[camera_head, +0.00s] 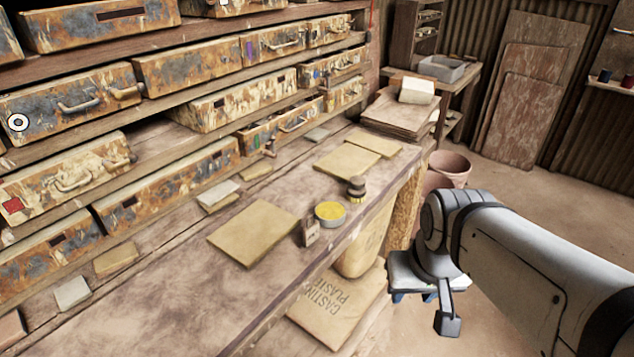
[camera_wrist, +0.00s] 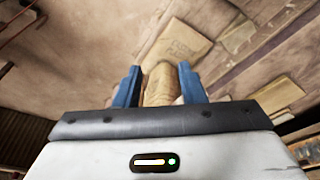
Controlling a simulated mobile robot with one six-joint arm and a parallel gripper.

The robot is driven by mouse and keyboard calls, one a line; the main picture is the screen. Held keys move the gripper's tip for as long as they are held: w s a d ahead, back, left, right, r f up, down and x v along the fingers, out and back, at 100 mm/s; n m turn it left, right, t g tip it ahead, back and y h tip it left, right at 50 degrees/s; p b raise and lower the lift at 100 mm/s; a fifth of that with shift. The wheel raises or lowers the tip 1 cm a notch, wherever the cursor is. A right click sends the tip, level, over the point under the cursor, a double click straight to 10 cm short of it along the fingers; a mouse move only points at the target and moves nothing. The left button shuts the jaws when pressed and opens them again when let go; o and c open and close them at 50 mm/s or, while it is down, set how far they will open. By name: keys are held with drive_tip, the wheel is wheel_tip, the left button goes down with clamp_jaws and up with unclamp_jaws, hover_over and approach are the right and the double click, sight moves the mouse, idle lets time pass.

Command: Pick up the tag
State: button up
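A small pale piece with a dark mark (camera_head: 311,232) stands near the bench's front edge, beside a yellow-topped round tin; it may be the tag, but it is too small to be sure. A round white disc with a dark centre (camera_head: 18,122) shows at the left drawers; I cannot tell what it is. My gripper (camera_head: 413,297) is in front of the bench, right of the small piece and apart from it. In the wrist view its blue fingers (camera_wrist: 158,72) are spread, with nothing held; a tan sack shows beyond them.
The workbench (camera_head: 190,275) carries flat tan sheets (camera_head: 253,232), the yellow tin (camera_head: 330,214) and a dark stacked item (camera_head: 356,188). Rusty drawers (camera_head: 88,100) rise behind it. A plaster sack (camera_head: 335,308) lies on the floor below. A clay pot (camera_head: 449,169) stands beyond the bench.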

sight(313, 232)
drive_tip(key=shift+o, duration=1)
drive_tip(key=shift+w+a+f, duration=0.1)
drive_tip(key=o, duration=0.6)
drive_tip(key=w+f+t+b, duration=0.1)
drive_tip(key=w, duration=0.2)
drive_tip(key=w+d+f+t+b, duration=0.1)
drive_tip(key=w+f, duration=0.1)
drive_tip(key=w, duration=0.2)
drive_tip(key=w+d+f+n+t+h+b, duration=0.1)
drive_tip(key=w+t+b, duration=0.1)
drive_tip(key=w, duration=0.1)
drive_tip(key=shift+w+d+f, duration=0.15)
drive_tip(key=shift+w+f, duration=0.1)
drive_tip(key=shift+f, duration=0.15)
drive_tip(key=shift+c, duration=0.2)
drive_tip(key=w+a+f+n+t+y+b, duration=0.2)
drive_tip(key=w+f+n+t+b, duration=0.15)
drive_tip(key=w, duration=0.55)
drive_tip(key=shift+w+a+f+n+t+y+b, duration=0.35)
drive_tip(key=shift+w+a+f+n+y+b, duration=0.4)
drive_tip(key=shift+a+y, duration=1.75)
drive_tip(key=shift+w+a+f+n+t+y+b, duration=0.4)
drive_tip(key=shift+w+a+n+y+b, duration=0.75)
drive_tip(key=shift+a, duration=2.1)
drive_tip(key=shift+w+a+f+n+t+y+b, duration=0.3)
drive_tip(key=shift+w+a+f+n+y+b, duration=0.55)
drive_tip(key=shift+a+y, duration=1.85)
